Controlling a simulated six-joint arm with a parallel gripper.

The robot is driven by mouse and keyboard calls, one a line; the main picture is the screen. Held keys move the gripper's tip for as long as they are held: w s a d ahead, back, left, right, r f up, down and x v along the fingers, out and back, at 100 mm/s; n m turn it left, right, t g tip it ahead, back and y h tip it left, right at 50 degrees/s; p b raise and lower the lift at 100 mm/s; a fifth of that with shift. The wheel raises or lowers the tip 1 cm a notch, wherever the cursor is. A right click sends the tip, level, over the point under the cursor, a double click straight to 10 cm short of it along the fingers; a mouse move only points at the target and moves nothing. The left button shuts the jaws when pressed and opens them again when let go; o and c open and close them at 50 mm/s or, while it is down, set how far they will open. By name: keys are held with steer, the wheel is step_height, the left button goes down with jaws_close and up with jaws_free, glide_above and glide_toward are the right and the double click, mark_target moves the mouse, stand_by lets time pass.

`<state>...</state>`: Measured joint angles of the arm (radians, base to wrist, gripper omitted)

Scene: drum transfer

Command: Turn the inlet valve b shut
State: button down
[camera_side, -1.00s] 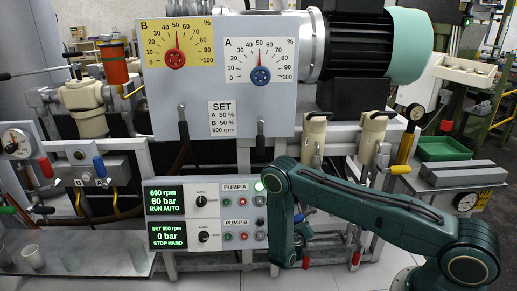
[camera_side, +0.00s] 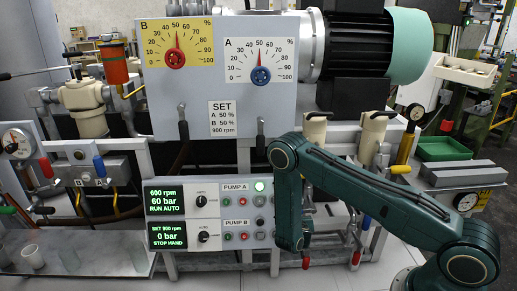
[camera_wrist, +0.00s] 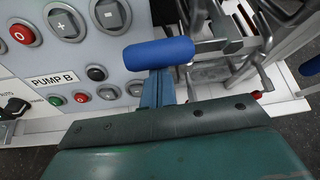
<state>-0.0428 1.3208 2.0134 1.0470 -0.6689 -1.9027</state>
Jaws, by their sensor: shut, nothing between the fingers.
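In the wrist view a blue-sleeved lever handle (camera_wrist: 158,52) lies across the picture, with a metal stem running right from it. No label for inlet valve b is readable beside it. My gripper (camera_wrist: 156,88) is shut and empty, its narrow fingers reaching up to the handle's lower edge. I cannot tell whether they touch it. In the side view my gripper end is low beside the right edge of the pump panel (camera_side: 208,246), where my arm hides the fingers and this handle.
Red-tipped levers (camera_side: 305,262) hang low to the right of my gripper, among metal pipes. A grey box with dials (camera_side: 222,115) stands above the panel. A blue handle (camera_side: 98,165) and a red handle (camera_side: 46,168) are at the left manifold. A green tray (camera_side: 443,148) is at right.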

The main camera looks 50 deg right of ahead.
stand_by(0.4)
step_height(320, 180, down, 4)
steer(key=v, duration=1)
steer(key=shift+s, duration=0.5)
steer(key=shift+f, duration=0.25)
